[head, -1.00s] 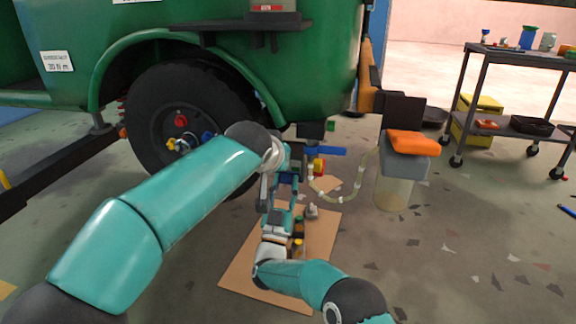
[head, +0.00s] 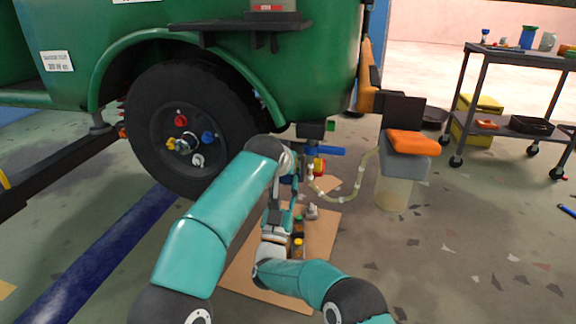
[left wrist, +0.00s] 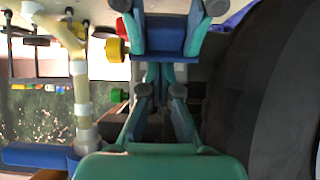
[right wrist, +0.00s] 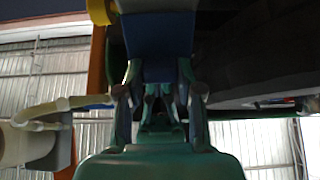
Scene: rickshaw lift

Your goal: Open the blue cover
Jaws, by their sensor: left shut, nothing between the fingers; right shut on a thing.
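A blue block (right wrist: 157,38), which looks like the blue cover, is between my right gripper's (right wrist: 158,78) fingers. It also shows in the left wrist view (left wrist: 171,36), facing my left gripper. In the head view my right gripper (head: 284,192) reaches up from below under the green vehicle, and the block is mostly hidden. My left gripper (left wrist: 161,90) is shut and empty, with its tips a short way from the block and my right fingers. In the head view my left wrist and forearm hide it. I cannot tell whether the cover is open.
Red, yellow and green knobs (left wrist: 116,48) sit beside the block. The wheel (head: 190,125) is close on the left. Cardboard (head: 318,235) lies below.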

